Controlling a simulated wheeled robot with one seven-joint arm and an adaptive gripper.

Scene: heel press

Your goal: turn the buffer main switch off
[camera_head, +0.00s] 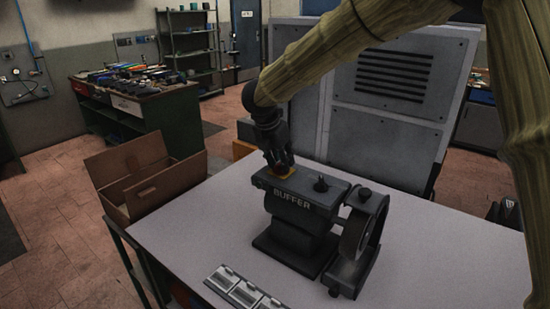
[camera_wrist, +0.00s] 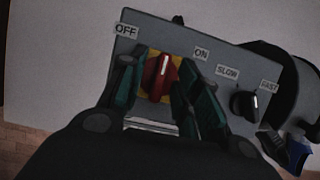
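The buffer (camera_head: 290,207) is a dark grey machine on the table, with its lettered front and its wheel at the right. Its main switch is a red rotary knob (camera_wrist: 159,76) on a yellow plate, with an OFF label (camera_wrist: 126,30) at upper left and an ON label (camera_wrist: 201,53) at upper right. The knob's long axis points roughly between the two labels. My gripper (camera_wrist: 160,88) has its fingers on either side of the knob, with yellow plate showing between. It looks open, and I cannot tell whether a finger touches. In the head view my gripper (camera_head: 281,167) hides the knob.
A black speed knob (camera_wrist: 245,103) sits right of the switch between SLOW and FAST labels. The buffer wheel (camera_head: 355,235) is at the right. An open cardboard box (camera_head: 150,190) stands left, and small metal pieces (camera_head: 245,290) lie in front. The table's (camera_head: 190,232) left part is clear.

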